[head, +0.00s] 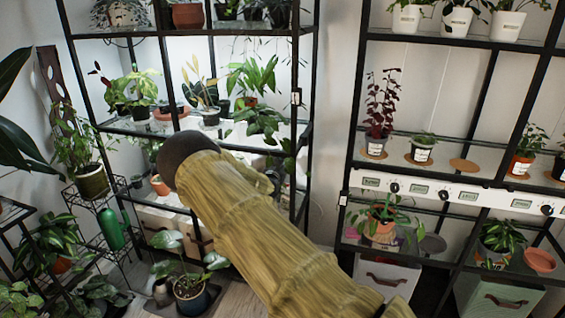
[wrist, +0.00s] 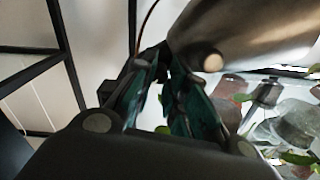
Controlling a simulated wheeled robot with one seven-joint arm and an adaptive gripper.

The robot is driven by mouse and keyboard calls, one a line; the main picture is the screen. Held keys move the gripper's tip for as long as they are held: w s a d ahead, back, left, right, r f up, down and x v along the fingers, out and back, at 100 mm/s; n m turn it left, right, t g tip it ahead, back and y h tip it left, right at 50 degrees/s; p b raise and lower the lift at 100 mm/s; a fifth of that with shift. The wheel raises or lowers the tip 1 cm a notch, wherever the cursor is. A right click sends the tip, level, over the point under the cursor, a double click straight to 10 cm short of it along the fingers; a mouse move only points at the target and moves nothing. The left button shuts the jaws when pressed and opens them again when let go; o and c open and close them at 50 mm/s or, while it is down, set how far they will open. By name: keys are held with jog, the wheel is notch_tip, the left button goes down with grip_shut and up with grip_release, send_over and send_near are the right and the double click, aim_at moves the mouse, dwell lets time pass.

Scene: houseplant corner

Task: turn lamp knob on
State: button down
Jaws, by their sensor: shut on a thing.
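My gripper (wrist: 166,85) shows in the wrist view, its two teal-padded fingers closed together on a small dark piece that is mostly hidden between the tips. It appears to be the lamp knob, but its shape and turn cannot be made out. A large brushed-metal rounded body (wrist: 250,35), perhaps the lamp's shade, is close at the upper right of the fingers. In the head view my sleeved arm reaches up and left across the middle and hides the gripper.
A brightly lit black plant rack (head: 314,60) stands behind my arm. At right, another rack carries a white label strip (head: 470,197) with dark knobs (head: 394,187). Potted plants crowd the shelves and left floor.

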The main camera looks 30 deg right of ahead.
jog(key=c, duration=1.7)
grip_release()
jog(key=v, duration=1.2)
